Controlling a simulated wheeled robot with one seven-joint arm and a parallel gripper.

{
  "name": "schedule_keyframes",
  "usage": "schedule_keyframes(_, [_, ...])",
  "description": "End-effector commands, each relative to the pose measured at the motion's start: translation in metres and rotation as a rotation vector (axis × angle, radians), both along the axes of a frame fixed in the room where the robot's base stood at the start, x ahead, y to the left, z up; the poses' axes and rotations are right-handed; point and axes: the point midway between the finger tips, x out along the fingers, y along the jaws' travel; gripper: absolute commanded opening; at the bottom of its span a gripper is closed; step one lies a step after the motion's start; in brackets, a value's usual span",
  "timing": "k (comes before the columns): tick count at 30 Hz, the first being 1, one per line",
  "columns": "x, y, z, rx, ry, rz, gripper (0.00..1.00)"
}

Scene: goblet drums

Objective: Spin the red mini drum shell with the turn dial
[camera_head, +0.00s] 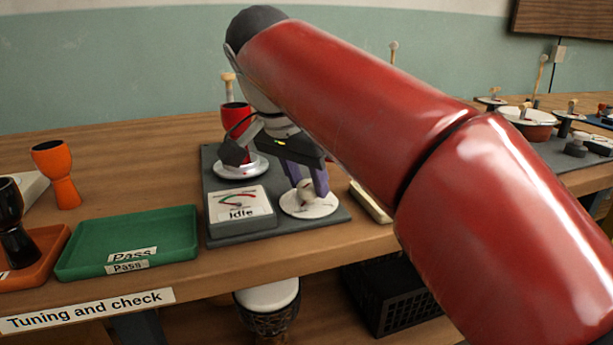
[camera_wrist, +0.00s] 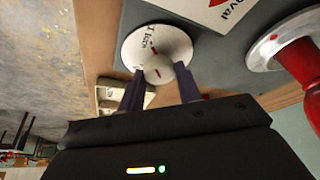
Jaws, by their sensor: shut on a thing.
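The red mini drum shell (camera_head: 236,118) stands upright on a round silver turntable (camera_head: 239,168) at the back of a grey base plate. It also shows at the right edge of the wrist view (camera_wrist: 302,62). The turn dial (camera_head: 308,203) is a white disc with a raised knob, at the front right of the plate. In the wrist view the dial (camera_wrist: 157,48) lies between my fingertips. My gripper (camera_wrist: 160,78) is shut on the dial's knob, one purple finger on each side.
A green tray (camera_head: 180,243) marked "Pass" lies left of the plate. An orange drum shell (camera_head: 57,173) stands behind it. An orange tray (camera_head: 48,247) with a black drum shell (camera_head: 14,225) is at the far left. A pale object (camera_head: 371,203) lies right of the plate.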

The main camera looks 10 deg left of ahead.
Motion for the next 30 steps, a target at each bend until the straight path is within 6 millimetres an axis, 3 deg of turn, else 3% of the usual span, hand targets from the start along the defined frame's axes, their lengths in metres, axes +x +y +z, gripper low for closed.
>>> schedule_keyframes(13, [-0.0005,-0.0013,0.0013,0.002,-0.002,0.118,0.11])
schedule_keyframes(30, [0.0001,-0.0049,0.0024,0.001,-0.002,0.628,0.11])
